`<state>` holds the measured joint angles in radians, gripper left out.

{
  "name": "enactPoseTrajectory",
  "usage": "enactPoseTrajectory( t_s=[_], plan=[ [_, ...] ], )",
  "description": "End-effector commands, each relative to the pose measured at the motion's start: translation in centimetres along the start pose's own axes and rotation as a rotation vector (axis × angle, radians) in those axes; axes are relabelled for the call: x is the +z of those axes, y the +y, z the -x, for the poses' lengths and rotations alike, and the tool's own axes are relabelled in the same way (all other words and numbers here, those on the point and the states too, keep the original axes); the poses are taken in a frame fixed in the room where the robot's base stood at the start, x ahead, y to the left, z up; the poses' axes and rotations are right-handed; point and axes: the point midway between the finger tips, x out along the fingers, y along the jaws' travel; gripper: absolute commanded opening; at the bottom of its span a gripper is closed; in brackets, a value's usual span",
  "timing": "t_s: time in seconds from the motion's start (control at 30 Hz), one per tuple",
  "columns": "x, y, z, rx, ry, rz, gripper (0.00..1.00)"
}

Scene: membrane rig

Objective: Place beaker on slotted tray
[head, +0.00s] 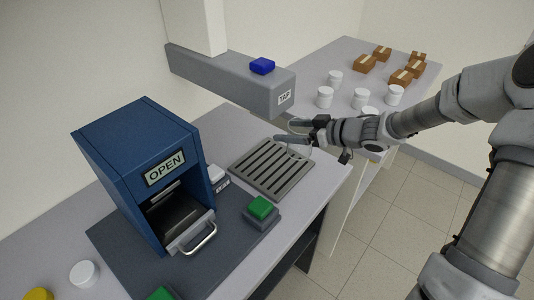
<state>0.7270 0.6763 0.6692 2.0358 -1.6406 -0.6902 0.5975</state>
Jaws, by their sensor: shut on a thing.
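My gripper (285,131) reaches in from the right, above the far right part of the slotted tray. It is shut on a clear beaker (297,128), which shows only faintly as a see-through outline between the fingers. How the beaker's base sits, on the tray or above it, I cannot tell. The slotted tray (247,176) is a flat grey plate with dark slots on the bench, under the grey tap arm. No other object stands on its visible part.
The grey tap arm (225,80), with a blue button (262,65), overhangs just behind the gripper. A blue box (115,165) marked OPEN stands left, its front open. A green button (261,207) sits before the tray. White jars (325,97) and brown boxes (364,64) occupy the far table.

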Motion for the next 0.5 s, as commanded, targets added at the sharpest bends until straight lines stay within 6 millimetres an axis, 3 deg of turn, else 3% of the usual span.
enactPoseTrajectory(
  t_s=[0.1, 0.3, 0.5],
  plan=[
    [0.8, -0.3, -3.5, -0.005, 0.003, -0.002, 0.19],
    [1.4, -0.6, -8.1, -0.002, 0.002, -0.002, 0.19],
    [1.7, -0.7, -9.9, 0.001, 0.0, -0.001, 0.19]
  ],
)
